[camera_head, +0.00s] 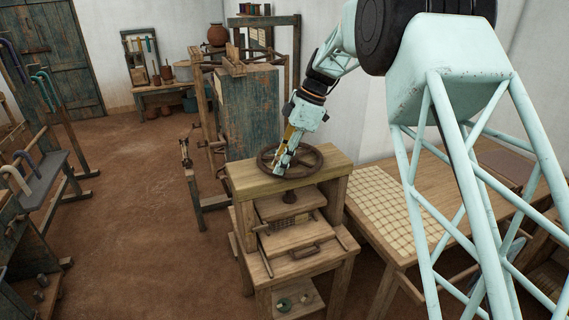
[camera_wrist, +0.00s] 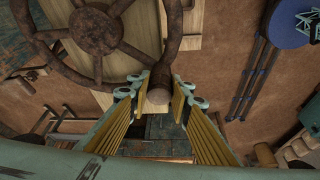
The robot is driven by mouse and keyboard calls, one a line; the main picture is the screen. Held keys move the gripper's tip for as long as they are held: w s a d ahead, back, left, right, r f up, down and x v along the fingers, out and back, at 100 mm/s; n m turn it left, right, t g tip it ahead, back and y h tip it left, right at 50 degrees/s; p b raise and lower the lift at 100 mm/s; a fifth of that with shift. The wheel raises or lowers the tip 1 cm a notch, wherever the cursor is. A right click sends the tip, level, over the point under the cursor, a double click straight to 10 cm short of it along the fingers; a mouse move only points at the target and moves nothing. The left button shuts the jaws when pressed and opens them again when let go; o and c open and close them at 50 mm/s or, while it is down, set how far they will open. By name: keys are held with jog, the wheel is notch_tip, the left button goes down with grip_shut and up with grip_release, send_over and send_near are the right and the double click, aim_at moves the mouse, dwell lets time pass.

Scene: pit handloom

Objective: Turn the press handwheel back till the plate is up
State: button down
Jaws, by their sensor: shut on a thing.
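The press handwheel (camera_head: 318,156) is a dark, spoked wheel lying flat on top of the wooden press (camera_head: 248,183). It fills the upper left of the wrist view (camera_wrist: 60,63). My gripper (camera_head: 282,168) reaches down to the near left side of the wheel. In the wrist view my gripper (camera_wrist: 160,96) has its fingers on both sides of a round brown handle (camera_wrist: 158,90) at the wheel's rim. Below the top beam a dark screw end (camera_head: 288,197) shows above wooden boards (camera_head: 290,206). Whether the plate is up or down is hard to tell.
A table with a grid of pale squares (camera_head: 385,196) stands close at the right of the press. A loom frame (camera_head: 243,110) stands behind it. Racks with hooked canes (camera_head: 25,180) line the left side. The earth floor (camera_head: 140,200) between is clear.

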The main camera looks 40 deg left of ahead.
jog(key=c, duration=2.4)
grip_release()
jog(key=shift+o, duration=0.2)
jog(key=shift+r, duration=0.15)
jog(key=v, duration=1.1)
jog(key=shift+r, duration=0.3)
jog(key=shift+w+d, duration=0.1)
jog(key=shift+d, duration=0.1)
